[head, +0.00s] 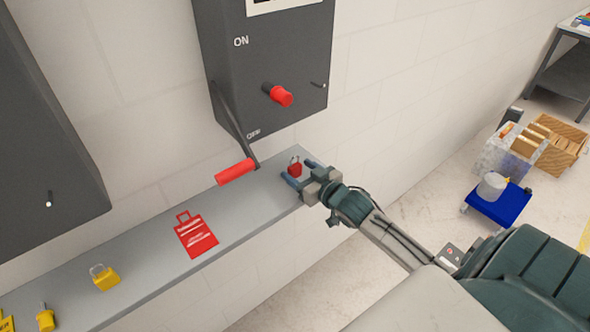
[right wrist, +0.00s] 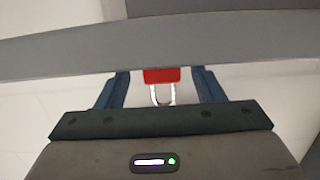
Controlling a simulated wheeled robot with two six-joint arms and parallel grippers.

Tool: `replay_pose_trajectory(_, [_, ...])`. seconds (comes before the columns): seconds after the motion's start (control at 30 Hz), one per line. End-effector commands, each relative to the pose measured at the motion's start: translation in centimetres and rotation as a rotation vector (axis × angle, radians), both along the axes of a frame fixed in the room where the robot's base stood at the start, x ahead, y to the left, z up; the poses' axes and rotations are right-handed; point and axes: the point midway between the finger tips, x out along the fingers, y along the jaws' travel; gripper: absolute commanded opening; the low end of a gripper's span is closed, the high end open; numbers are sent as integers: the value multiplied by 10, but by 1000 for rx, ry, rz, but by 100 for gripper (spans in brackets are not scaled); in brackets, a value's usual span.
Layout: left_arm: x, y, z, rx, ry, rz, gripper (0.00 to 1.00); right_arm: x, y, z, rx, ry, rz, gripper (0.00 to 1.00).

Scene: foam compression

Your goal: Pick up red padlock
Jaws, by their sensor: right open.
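The red padlock (head: 295,169) stands near the right end of the grey shelf (head: 262,205). My right gripper (head: 301,173) is open at the shelf's end, with its fingers on either side of the padlock. In the right wrist view the padlock (right wrist: 162,76) shows between the two blue fingers of my gripper (right wrist: 163,88), with gaps on both sides. Its silver shackle points toward the gripper's palm. My left gripper is not in view.
A grey switch box (head: 265,80) with a red knob (head: 281,95) hangs above the shelf. A red tag (head: 196,236) and a yellow padlock (head: 104,277) lie further left. A blue cart (head: 497,205) stands on the floor.

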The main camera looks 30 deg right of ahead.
Motion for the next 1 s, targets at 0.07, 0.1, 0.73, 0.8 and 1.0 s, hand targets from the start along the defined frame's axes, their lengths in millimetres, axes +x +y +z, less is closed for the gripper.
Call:
replay_pose_trajectory(0.07, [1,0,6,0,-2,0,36,12,2,2,7,-2,-2,62])
replay_pose_trajectory(0.1, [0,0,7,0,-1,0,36,18,3,1,6,-2,-2,62])
replay_pose_trajectory(0.73, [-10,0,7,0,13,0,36,39,5,-5,0,0,0,28])
replay_pose_trajectory(0.8, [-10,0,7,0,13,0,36,39,5,-5,0,0,0,15])
replay_pose_trajectory(1.0, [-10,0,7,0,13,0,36,39,5,-5,0,-1,0,8])
